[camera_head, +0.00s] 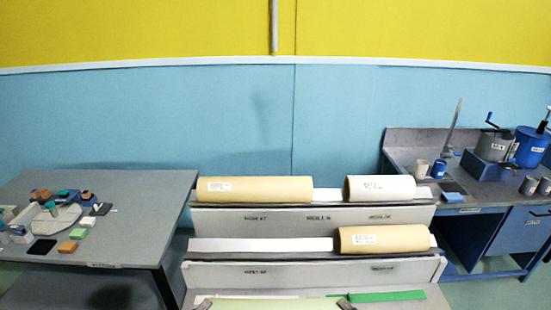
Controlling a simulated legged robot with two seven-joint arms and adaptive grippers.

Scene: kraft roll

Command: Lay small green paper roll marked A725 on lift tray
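A pale green roll (275,304) lies across the bottom edge of the view, in front of the rack, with its lower part cut off. No marking can be read on it, so I cannot tell if it is A725. A dark tip that looks like my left gripper (204,304) is at its left end, and one like my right gripper (345,304) is at its right end. Both are mostly out of frame, and I cannot tell whether they grip the roll. A flat green strip (390,296) lies on the lowest shelf at right. I cannot make out the lift tray.
A stepped grey rack (310,272) holds a long tan roll (265,190) and a white roll (380,188) on top, and a shorter tan roll (383,239) below. A grey table (130,215) with small items stands left. A blue workbench (500,225) with cans stands right.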

